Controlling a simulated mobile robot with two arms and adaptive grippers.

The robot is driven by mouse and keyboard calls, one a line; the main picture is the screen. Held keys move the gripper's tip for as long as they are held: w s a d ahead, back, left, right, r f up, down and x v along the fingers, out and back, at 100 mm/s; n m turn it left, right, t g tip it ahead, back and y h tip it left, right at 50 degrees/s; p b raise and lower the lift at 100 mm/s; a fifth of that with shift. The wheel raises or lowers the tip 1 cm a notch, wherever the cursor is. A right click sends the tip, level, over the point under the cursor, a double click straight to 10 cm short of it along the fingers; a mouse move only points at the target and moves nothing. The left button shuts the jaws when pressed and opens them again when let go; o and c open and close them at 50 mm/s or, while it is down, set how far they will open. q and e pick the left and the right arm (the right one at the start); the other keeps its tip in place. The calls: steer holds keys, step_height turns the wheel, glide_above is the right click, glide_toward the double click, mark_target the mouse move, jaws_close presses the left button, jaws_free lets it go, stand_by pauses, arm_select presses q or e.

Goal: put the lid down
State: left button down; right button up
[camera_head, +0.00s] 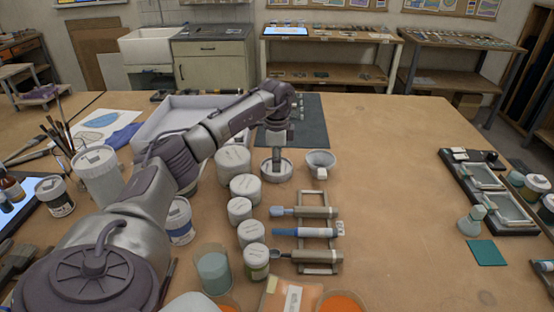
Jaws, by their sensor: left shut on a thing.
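My left gripper (277,157) points down at the middle of the table and is shut on the middle of a round, pale, shallow piece that looks like the lid (286,174). The fingers hide the lid's centre. The lid is level and low, at or just above the brown tabletop; I cannot tell whether it touches. Several white-lidded jars (246,186) stand in a column just left of it. A small white bowl (320,158) is close on its right. My right gripper is not in view.
A rack (315,193) with several tools lies in front of the lid. A dark mat (308,128) and a pale tray (176,112) are behind. Dark trays (490,190) and a teal square (487,252) are far right. The table between is clear.

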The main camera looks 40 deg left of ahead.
arm_select(q)
steer(key=c, duration=1.4)
jaws_free()
steer(key=shift+d+f, duration=0.1)
steer(key=shift+f, duration=0.05)
steer(key=o, duration=0.4)
steer(key=shift+r, duration=0.65)
step_height(320, 180, up, 11)
steer(key=shift+r+b, duration=0.1)
steer(key=shift+b, duration=0.95)
